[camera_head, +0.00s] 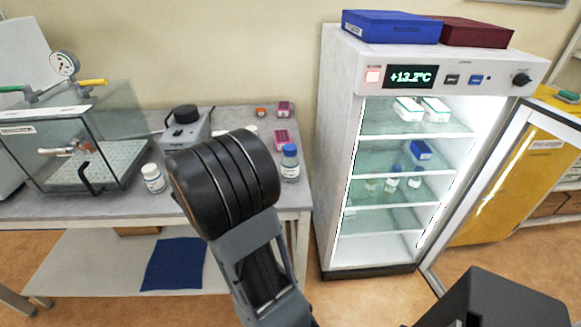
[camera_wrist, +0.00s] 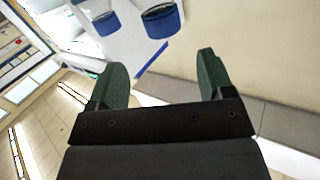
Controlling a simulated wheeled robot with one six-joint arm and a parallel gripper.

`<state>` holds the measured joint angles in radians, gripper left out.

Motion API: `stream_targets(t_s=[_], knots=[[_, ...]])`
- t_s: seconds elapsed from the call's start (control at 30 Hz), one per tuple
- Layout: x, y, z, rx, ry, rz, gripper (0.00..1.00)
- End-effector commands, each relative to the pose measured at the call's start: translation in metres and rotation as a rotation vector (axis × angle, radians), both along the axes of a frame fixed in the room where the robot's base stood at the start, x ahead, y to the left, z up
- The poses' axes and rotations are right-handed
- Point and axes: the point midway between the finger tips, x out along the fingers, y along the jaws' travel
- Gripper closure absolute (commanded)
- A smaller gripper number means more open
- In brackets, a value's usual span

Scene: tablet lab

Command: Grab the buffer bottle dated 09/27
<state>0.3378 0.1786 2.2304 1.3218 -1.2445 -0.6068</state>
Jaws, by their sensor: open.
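Small bottles with blue caps (camera_head: 393,179) stand on a middle shelf inside the open fridge in the head view. One blue-capped bottle (camera_head: 290,164) stands on the bench, left of the fridge. A white bottle (camera_head: 153,179) with a label stands further left on the bench. No date is readable on any of them. My gripper (camera_wrist: 161,66) is open and empty in the wrist view, its two green fingers apart. My gripper's fingers do not show in the head view.
The fridge (camera_head: 335,150) has its door (camera_head: 500,165) swung open to the right. Blue and dark red boxes (camera_head: 475,32) lie on top. A glass chamber (camera_head: 75,150) with a gauge and a grey device (camera_head: 186,130) stand on the bench. A blue cloth (camera_head: 173,264) lies on the lower shelf.

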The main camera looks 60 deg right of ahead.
Motion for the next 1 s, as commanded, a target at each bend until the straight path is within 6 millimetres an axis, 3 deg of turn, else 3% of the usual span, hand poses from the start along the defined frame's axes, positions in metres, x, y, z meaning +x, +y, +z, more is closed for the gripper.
stream_targets(t_s=[0.1, 0.27, 0.4, 0.7, 1.0], knots=[[-0.026, -0.010, -0.009, -0.039, 0.058, -0.169, 0.26], [-0.047, -0.020, -0.012, -0.067, 0.101, -0.288, 0.26], [-0.058, -0.042, -0.012, -0.072, 0.112, -0.319, 0.26], [-0.068, -0.085, -0.012, -0.073, 0.110, -0.313, 0.26], [-0.072, -0.102, -0.012, -0.072, 0.110, -0.311, 0.26]])
